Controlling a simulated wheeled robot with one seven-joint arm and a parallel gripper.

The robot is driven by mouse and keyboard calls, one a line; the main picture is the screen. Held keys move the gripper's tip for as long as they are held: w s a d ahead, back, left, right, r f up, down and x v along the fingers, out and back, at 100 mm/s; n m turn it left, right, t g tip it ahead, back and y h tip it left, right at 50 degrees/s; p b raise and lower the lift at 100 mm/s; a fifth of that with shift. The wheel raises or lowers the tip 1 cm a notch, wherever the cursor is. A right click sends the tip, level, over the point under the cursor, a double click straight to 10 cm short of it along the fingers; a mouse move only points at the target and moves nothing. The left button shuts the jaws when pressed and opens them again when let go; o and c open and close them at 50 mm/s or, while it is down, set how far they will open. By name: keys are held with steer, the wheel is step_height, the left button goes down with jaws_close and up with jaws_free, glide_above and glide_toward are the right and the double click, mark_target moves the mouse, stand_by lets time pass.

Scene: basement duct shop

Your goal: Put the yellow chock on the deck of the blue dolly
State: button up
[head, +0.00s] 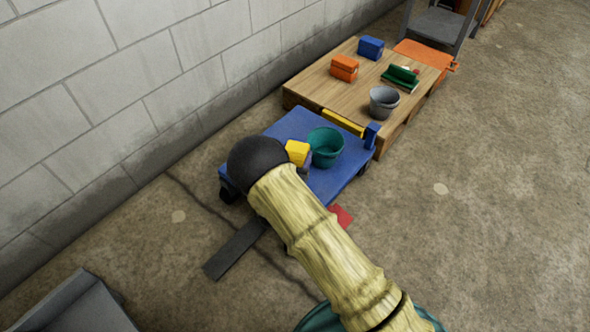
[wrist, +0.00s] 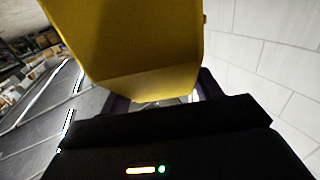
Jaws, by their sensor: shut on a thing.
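The yellow chock (head: 298,152) shows just past the dark end of my arm, over the blue dolly (head: 290,126) in the head view. I cannot tell whether it touches the deck. In the wrist view the chock (wrist: 135,50) fills the upper middle. My gripper (wrist: 163,98) is shut on it, with a dark finger on each side. In the head view my arm hides most of the gripper and the near left part of the dolly. A teal bucket (head: 326,146) stands on the deck right beside the chock, to its right.
A wooden platform (head: 316,92) beyond the dolly holds an orange block (head: 344,67), a blue box (head: 370,47), a green item (head: 401,76) and a grey bucket (head: 384,101). A block wall (head: 130,70) runs along the left. A red piece (head: 341,216) lies on the floor. Floor at right is clear.

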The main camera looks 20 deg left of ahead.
steer(key=shift+f, duration=1.05)
step_height(320, 180, down, 5)
steer(key=b, duration=0.3)
steer(key=shift+a+r, duration=0.1)
steer(key=shift+r, duration=0.1)
steer(key=shift+f, duration=0.3)
steer(key=shift+f, duration=0.1)
steer(key=o, duration=1.6)
